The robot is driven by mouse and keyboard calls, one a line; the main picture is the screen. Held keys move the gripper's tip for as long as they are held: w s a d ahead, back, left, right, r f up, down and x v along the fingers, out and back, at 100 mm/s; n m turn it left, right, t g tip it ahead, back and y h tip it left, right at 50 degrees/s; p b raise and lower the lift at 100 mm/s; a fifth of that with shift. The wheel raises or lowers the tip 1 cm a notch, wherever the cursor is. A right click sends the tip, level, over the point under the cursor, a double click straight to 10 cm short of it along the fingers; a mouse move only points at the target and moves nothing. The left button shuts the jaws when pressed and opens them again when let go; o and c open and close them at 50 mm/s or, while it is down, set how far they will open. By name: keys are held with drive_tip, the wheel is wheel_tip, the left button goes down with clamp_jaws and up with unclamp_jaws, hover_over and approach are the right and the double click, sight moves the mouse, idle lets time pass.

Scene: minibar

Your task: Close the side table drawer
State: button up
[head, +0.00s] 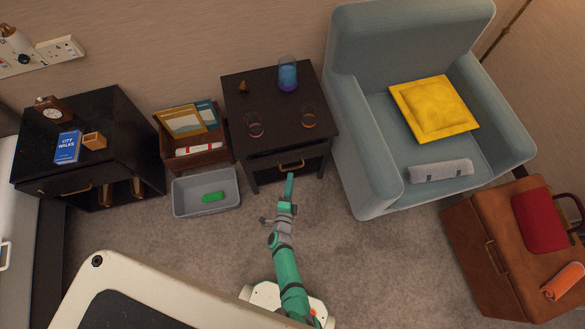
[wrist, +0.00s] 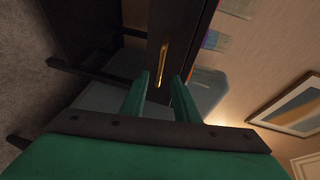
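The dark side table (head: 262,98) stands at the back middle, left of the armchair. Its drawer (head: 268,165) faces me and has a brass handle (head: 291,164); from above I cannot tell how far the drawer is out. My gripper (head: 290,178) is just in front of the handle, low by the drawer front. In the wrist view the two green fingers (wrist: 158,88) stand apart, with the brass handle (wrist: 164,62) lying in line with the space between them, ahead of the tips. The gripper holds nothing, and contact with the drawer cannot be told.
Two glasses (head: 255,128), a blue vessel (head: 288,74) and a small figure stand on the table. A grey bin (head: 207,191) and a magazine rack (head: 196,150) are to its left, the blue armchair (head: 385,185) close to its right. Carpet in front is clear around my arm.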

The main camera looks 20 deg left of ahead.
sight(293, 168)
drive_tip(key=x, duration=0.7)
drive_tip(key=shift+w+f, duration=0.1)
drive_tip(key=shift+w, duration=0.05)
clamp_jaws()
